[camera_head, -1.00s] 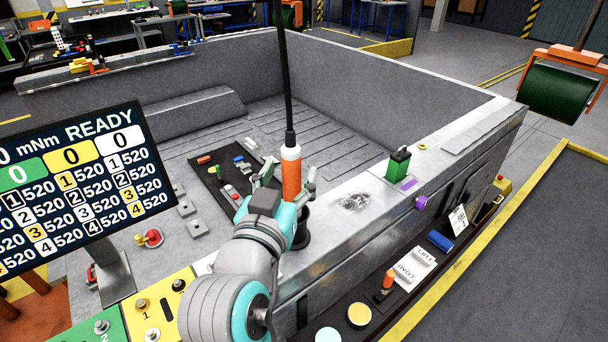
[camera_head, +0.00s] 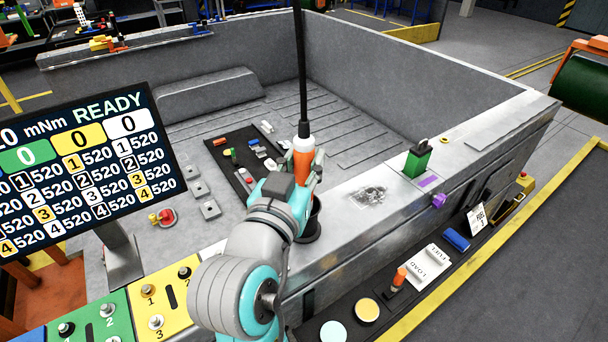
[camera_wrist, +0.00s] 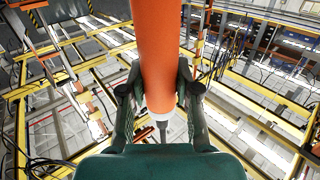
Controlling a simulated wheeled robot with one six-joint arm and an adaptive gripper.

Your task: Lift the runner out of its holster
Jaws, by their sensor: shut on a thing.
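The runner (camera_head: 303,165) is an orange cylinder with a white collar, standing about upright under a black line in the head view. My gripper (camera_head: 301,178) is shut on its orange body, one finger on each side. In the wrist view the runner (camera_wrist: 159,50) runs between the two fingers of my gripper (camera_wrist: 160,88), with its white collar and a thin dark part beyond. The holster (camera_head: 311,228) is a black cup at the inner edge of the bed wall, just below my gripper. My gripper hides the runner's lower end, so I cannot tell how deep it sits.
The grey bed walls (camera_head: 420,85) surround a ribbed floor with a dark tray (camera_head: 228,163) of small parts. A green block (camera_head: 417,160) and a purple knob (camera_head: 439,200) sit on the near wall. A READY screen (camera_head: 90,160) stands left. A dark shelf (camera_head: 400,305) runs along the front.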

